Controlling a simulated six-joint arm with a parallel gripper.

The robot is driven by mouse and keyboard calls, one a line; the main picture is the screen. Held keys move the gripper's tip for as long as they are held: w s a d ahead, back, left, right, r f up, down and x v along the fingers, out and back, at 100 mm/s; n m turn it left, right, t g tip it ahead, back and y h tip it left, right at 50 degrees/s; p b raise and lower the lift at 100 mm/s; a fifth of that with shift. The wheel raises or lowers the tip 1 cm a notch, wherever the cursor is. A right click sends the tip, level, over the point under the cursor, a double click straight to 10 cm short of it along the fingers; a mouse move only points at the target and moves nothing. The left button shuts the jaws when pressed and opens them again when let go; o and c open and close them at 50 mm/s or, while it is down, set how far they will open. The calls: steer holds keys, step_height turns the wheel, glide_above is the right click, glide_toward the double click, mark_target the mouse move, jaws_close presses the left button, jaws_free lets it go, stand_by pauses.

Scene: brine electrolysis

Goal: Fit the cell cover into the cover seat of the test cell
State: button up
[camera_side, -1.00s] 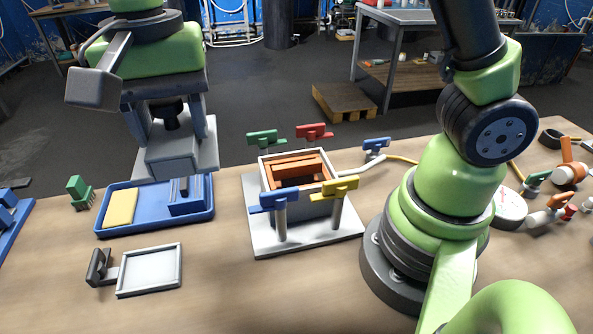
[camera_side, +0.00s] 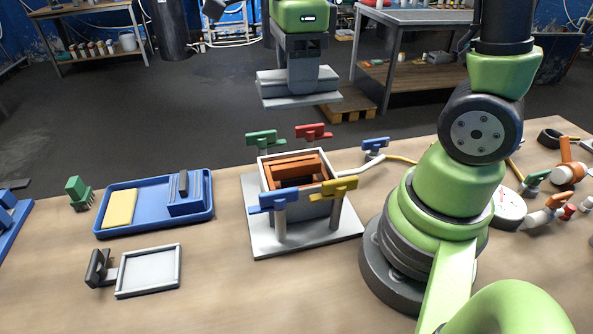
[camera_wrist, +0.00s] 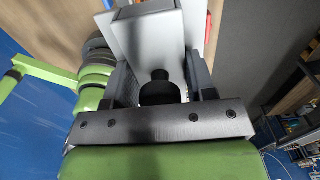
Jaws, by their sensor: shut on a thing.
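The test cell (camera_side: 308,209) is a grey box with a pale rim and an orange-brown inside, standing on a pale base plate (camera_side: 262,243). Its top is open, and the cover seat inside is partly hard to make out. My gripper (camera_side: 300,68) is shut on the grey cell cover (camera_side: 300,99), a flat stepped plate. It holds the cover in the air, roughly level, well above the cell in the side view; the exact offset in depth cannot be told. In the wrist view the cover (camera_wrist: 150,40) shows between the jaws (camera_wrist: 158,68) and hides most of the cell.
Green (camera_side: 262,139), red (camera_side: 313,131), blue (camera_side: 272,202) and yellow (camera_side: 340,187) levers stand around the cell. A blue tray (camera_side: 150,226) with a yellow block and a pale framed plate (camera_side: 149,271) lie left. A yellow cable (camera_side: 402,160) runs right.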

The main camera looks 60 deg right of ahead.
glide_toward(296, 164)
step_height(296, 164, down, 8)
steer(key=shift+f, duration=0.1)
stand_by(0.6)
steer(key=o, duration=1)
steer(key=shift+f, duration=0.1)
